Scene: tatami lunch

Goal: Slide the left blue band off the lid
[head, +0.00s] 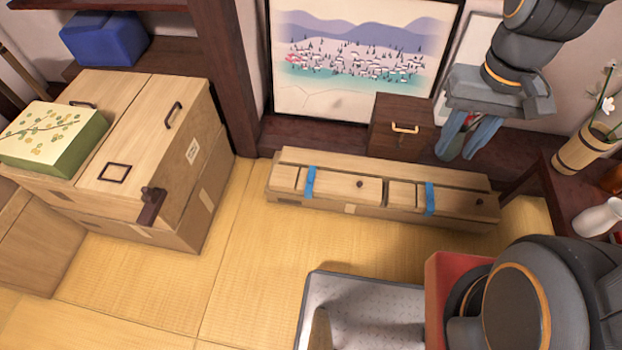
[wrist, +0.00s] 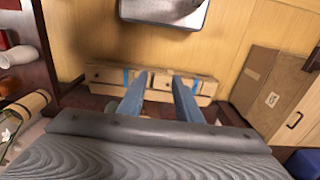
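The left blue band (head: 311,182) wraps over the left wooden lid (head: 340,187) of a long low box (head: 350,208) on the tatami. This lid has a small dark knob. A right blue band (head: 430,199) lies over the right lid (head: 455,199). My gripper (head: 458,150) hangs in the air at the upper right in the head view, apart from both bands. In the wrist view, my gripper (wrist: 156,98) has its two blue-grey fingers spread with nothing between them. The wrist view shows the box turned around, with the left band (wrist: 199,87) on the right, partly hidden.
A dark chest (head: 397,125) with a brass handle stands behind the box. Stacked wooden crates (head: 140,150) stand left, with a green box (head: 50,140) on top. A vase (head: 580,145) and white bottle (head: 600,217) stand right. Tatami between crates and long box is clear.

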